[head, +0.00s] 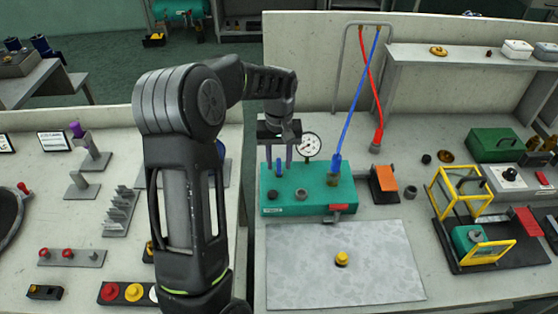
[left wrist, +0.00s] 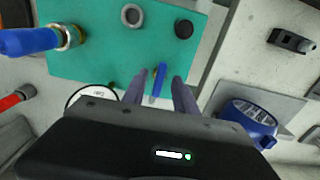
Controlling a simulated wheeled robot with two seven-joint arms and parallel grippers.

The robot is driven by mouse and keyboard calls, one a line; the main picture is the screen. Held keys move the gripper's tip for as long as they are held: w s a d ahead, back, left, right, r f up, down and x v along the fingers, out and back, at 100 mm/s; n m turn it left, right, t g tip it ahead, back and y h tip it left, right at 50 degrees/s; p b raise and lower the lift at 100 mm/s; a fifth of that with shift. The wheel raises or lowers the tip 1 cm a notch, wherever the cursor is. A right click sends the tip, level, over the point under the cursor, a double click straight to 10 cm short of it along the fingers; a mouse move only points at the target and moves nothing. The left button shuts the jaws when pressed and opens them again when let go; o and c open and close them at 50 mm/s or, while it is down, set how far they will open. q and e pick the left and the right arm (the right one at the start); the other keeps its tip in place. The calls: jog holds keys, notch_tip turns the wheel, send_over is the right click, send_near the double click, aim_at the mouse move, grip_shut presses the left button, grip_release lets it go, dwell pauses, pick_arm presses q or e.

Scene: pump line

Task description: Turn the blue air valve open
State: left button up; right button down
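The blue air valve (head: 279,168) is a small blue lever on top of the green pump block (head: 318,200). In the left wrist view the blue lever (left wrist: 160,77) lies between the two finger tips, lengthwise along the fingers, with a gap on each side. My left gripper (head: 279,158) points down over the left end of the block, open, its fingers on either side of the lever. How far the tips reach down beside the lever is hard to tell. My right gripper is not in view.
A round gauge (head: 308,145) stands just right of the gripper. A red lever (head: 339,207) sits at the block's front. A grey mat (head: 380,280) lies in front.

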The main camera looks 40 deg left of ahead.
pick_arm(q)
jog(key=shift+f, duration=0.45)
jog(key=shift+c, duration=0.4)
grip_shut()
